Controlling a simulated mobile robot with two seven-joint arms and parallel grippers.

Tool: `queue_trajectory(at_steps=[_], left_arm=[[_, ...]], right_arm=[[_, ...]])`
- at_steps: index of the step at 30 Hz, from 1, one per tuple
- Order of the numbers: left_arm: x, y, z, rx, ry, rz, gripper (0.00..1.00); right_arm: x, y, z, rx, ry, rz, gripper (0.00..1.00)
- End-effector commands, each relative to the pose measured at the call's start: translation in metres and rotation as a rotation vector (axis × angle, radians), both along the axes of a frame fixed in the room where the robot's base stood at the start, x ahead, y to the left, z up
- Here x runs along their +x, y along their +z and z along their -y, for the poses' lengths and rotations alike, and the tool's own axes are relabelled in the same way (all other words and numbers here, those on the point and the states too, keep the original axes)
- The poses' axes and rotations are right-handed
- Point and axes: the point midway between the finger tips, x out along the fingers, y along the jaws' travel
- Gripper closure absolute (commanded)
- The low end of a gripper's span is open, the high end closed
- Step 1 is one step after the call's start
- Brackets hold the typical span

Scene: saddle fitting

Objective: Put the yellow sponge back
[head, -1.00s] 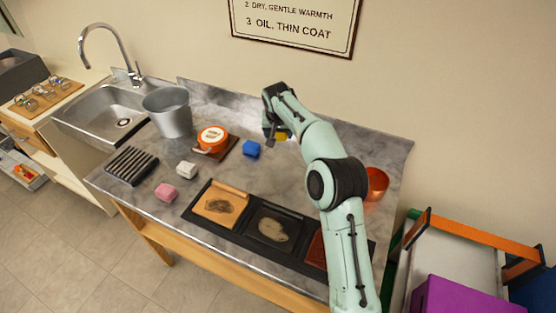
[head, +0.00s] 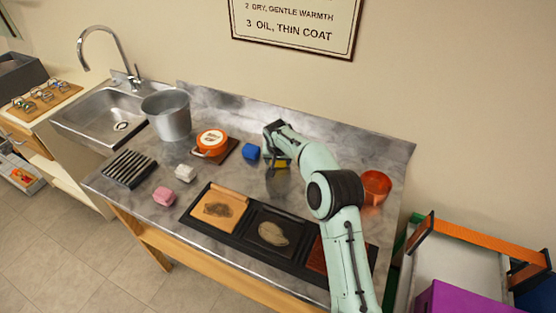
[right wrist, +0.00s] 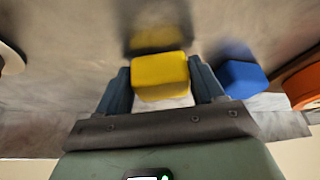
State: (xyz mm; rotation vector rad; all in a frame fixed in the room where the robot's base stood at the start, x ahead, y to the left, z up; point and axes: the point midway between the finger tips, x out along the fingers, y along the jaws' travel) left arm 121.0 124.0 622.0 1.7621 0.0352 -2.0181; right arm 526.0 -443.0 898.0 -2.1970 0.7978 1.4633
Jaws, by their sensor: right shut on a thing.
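The yellow sponge (right wrist: 160,75) is a small block between the two fingers of my right gripper (right wrist: 163,85), which is shut on it. In the head view the right gripper (head: 277,168) is low over the counter, and only a bit of yellow shows beneath it. In the right wrist view a yellow reflection shows on the counter beyond the sponge; whether the sponge touches the counter I cannot tell. A blue sponge (head: 251,152) stands just left of the gripper, and it also shows in the right wrist view (right wrist: 240,72). My left gripper is out of view.
On the counter (head: 300,210) are a white sponge (head: 185,173), a pink sponge (head: 164,196), a ribbed black rack (head: 130,168), a metal bucket (head: 168,116), an orange tin (head: 211,142), a copper bowl (head: 376,186) and a black tray (head: 240,232) in front. A sink (head: 105,108) is at left.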

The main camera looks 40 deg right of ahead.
Motion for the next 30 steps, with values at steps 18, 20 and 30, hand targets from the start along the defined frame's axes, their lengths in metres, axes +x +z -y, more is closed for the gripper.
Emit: queue_trajectory(at_steps=[18,20,30], left_arm=[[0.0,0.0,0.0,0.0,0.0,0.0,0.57],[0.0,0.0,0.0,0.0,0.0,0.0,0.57],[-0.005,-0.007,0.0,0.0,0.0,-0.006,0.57]], right_arm=[[0.0,-0.001,0.0,0.0,-0.001,0.0,0.07],[0.0,0.004,-0.001,-0.001,0.0,0.002,0.07],[-0.02,0.064,-0.017,-0.001,0.001,0.003,0.07]])
